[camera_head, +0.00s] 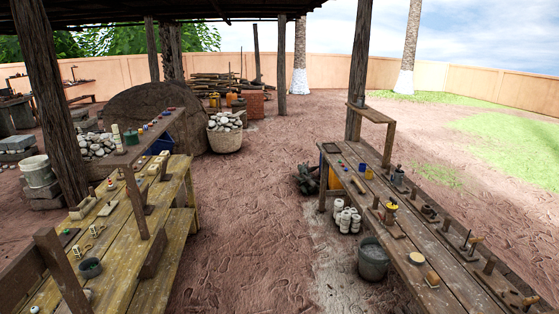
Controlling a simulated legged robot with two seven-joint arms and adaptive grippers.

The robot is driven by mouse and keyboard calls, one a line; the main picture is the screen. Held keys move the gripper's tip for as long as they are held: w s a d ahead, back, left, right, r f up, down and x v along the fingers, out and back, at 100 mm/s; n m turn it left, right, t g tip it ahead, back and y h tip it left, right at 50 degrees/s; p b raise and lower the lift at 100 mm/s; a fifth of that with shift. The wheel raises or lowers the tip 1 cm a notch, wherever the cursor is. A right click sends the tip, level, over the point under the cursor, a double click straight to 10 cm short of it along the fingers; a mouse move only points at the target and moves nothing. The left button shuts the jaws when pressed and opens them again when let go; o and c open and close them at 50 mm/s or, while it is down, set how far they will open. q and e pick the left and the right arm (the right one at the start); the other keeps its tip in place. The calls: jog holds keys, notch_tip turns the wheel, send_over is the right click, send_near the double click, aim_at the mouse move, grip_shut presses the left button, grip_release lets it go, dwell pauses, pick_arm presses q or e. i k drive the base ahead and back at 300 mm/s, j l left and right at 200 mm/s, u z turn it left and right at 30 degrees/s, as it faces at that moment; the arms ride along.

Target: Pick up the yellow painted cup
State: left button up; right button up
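Neither of my grippers shows in the head view. A small yellow cup-like thing (391,208) stands on the right workbench (410,235), near its middle, with something small and darker at its top. Another small yellow thing (369,173) is farther back on the same bench. Both are too small to tell for sure which one is the yellow painted cup. Nothing of mine touches either of them.
A yellowish bench (125,255) with a raised shelf is at the left. A grey bucket (373,260) and several white jars (347,218) stand on the ground beside the right bench. A wooden post (358,75) rises behind it. Open dirt ground (250,230) lies between the benches.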

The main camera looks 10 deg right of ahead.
aim_at(369, 174)
jog(key=i+z, duration=0.1)
jog(key=i, duration=0.65)
jog(key=i+j, duration=0.1)
jog(key=i, duration=0.6)
jog(key=i+z, duration=0.15)
jog(key=i, duration=0.6)
